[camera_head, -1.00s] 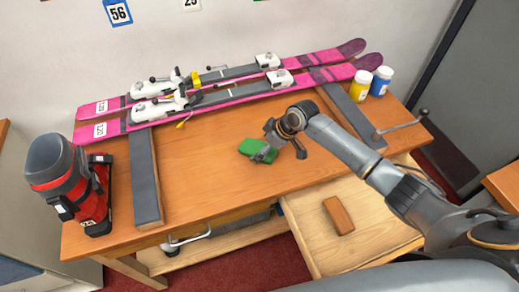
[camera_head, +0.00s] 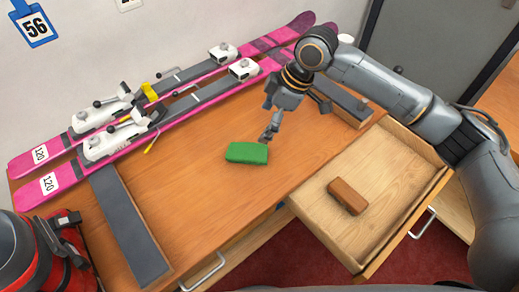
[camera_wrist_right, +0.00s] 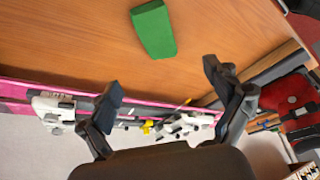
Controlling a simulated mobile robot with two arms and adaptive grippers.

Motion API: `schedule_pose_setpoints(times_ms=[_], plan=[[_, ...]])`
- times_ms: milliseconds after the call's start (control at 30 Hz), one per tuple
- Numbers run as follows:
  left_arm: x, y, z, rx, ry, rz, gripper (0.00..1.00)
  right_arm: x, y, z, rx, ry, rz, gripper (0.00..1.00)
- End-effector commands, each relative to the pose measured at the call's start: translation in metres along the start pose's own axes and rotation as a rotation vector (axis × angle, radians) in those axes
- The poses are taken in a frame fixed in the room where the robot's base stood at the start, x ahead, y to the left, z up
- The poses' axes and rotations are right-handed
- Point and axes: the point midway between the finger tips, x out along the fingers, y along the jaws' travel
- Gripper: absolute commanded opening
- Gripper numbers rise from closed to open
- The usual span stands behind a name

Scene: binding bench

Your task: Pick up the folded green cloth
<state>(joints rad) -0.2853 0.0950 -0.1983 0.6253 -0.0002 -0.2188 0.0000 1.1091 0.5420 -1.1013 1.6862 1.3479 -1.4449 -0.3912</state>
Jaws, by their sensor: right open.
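My right gripper (camera_head: 292,118) is above the bench, up and to the right of the cloth in the head view. Its two fingers are spread wide in the right wrist view (camera_wrist_right: 163,78), with nothing between them. My left gripper is in neither view now.
Pink skis (camera_head: 75,172) lie along the back of the bench. A dark grey bar (camera_head: 128,225) lies left of the cloth. An open drawer (camera_head: 375,195) at front right holds a brown block (camera_head: 347,196). A red boot (camera_head: 55,262) stands at left. Bench around the cloth is clear.

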Motion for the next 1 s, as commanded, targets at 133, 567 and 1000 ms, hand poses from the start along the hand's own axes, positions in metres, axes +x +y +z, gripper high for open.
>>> schedule_pose_setpoints(times_ms=[133, 567, 1000], plan=[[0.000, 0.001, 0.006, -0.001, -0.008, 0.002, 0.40, 0.009, -0.003, 0.000, -0.009, -0.011, -0.008, 0.91], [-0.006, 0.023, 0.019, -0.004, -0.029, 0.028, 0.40, 0.080, -0.002, 0.000, -0.008, -0.009, -0.006, 0.91], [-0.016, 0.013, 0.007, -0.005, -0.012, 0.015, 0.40, 0.129, 0.004, 0.001, -0.008, -0.010, -0.007, 0.91]])
